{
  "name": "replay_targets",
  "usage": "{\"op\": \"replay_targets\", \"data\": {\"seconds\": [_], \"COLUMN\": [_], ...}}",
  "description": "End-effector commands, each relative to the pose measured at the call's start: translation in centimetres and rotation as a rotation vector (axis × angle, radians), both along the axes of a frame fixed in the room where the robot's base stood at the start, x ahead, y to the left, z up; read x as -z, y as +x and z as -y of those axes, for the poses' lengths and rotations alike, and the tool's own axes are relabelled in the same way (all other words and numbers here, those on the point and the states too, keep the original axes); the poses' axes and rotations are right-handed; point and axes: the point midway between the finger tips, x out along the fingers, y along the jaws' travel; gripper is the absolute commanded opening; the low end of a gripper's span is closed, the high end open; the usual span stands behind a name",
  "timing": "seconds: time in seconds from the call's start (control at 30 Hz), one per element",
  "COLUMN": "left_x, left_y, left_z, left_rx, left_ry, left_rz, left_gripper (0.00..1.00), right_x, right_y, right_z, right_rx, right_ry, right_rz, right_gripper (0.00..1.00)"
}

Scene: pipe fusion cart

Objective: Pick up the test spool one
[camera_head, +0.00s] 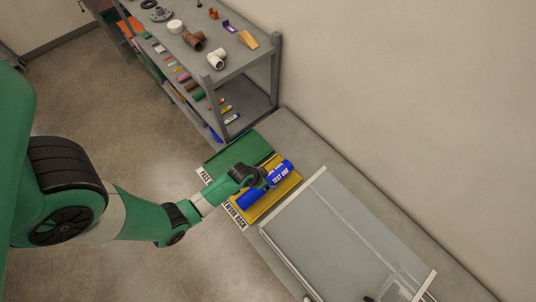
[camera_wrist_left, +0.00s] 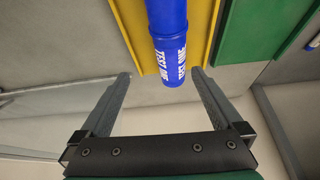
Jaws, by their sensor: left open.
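The test spool one is a blue cylinder (camera_head: 281,174) with white "TEST ONE" lettering. It lies on the yellow rack (camera_head: 289,187) in the head view. In the left wrist view the spool (camera_wrist_left: 168,22) comes in from the top, and its lettered end sits between the fingertips. My left gripper (camera_head: 265,180) is over the spool in the head view. In the left wrist view its two fingers (camera_wrist_left: 161,74) are spread apart with a gap on each side of the spool. The arm hides part of the spool and rack. My right gripper is out of view.
A green rack (camera_head: 240,147) lies beside the yellow one. A clear-walled box (camera_head: 335,225) stands close on the other side. A grey shelf (camera_head: 250,55) with pipe fittings and small parts stands behind. A wall borders the bench.

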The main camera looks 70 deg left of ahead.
Motion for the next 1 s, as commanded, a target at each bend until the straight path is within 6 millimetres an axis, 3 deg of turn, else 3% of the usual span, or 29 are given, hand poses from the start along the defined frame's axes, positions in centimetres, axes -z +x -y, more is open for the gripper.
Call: {"op": "replay_targets", "data": {"seconds": [0.03,0.13,0.33,0.6,0.87,1.0], "left_x": [0.8,1.3,2.3,7.0,7.5,9.4], "left_y": [-2.2,-3.8,-3.3,-1.6,-1.2,-0.8], "left_z": [0.0,-0.2,-0.5,-1.2,-1.4,-1.6], "left_rx": [-0.029,-0.061,-0.062,-0.061,-0.061,-0.061], "left_ry": [-0.015,-0.025,-0.021,-0.020,-0.021,-0.020], "left_rz": [-0.031,-0.049,-0.044,-0.042,-0.043,-0.042], "left_gripper": [1.00,1.00,1.00,1.00,1.00,1.00], "right_x": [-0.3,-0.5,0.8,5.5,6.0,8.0], "right_y": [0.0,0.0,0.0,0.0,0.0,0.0], "right_z": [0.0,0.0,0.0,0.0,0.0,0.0], "right_rx": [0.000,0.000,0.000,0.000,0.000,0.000], "right_ry": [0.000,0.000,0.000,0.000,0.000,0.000], "right_rz": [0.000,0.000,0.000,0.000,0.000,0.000], "right_gripper": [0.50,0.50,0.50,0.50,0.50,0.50]}}
